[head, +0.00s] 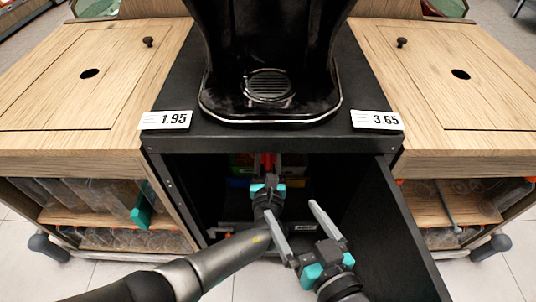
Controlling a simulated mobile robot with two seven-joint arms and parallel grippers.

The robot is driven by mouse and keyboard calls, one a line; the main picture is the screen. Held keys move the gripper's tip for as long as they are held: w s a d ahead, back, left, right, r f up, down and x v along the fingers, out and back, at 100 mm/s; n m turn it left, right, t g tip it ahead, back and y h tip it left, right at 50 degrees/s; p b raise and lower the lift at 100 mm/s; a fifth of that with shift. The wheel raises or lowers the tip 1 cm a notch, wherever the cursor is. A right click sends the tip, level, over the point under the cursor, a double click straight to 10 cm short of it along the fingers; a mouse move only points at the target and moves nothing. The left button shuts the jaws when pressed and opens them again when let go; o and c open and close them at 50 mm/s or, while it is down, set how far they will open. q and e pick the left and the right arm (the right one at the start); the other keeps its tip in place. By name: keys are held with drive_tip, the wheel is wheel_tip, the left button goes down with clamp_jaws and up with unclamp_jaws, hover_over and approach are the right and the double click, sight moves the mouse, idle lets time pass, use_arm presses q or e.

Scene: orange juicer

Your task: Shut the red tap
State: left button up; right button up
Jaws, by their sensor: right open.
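The red tap (268,160) shows only as a small red part inside the dark cabinet, under the black machine. My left gripper (267,177) reaches into the cabinet, directly in front of the red part. It hides most of the tap; I cannot tell whether its fingers touch it or how far apart they are. My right gripper (291,208) is in front of the cabinet opening, to the right of and nearer than the left one. Its two grey fingers are spread and empty.
A black cabinet door (398,235) stands open on the right. The black juicer (268,88) stands on top, with price tags (165,120) (377,120) at its sides. Wooden counters with shelves of clear containers flank the cabinet. Coloured items sit deep inside it.

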use_arm(q)
clamp_jaws()
idle(0.3)
idle(0.3)
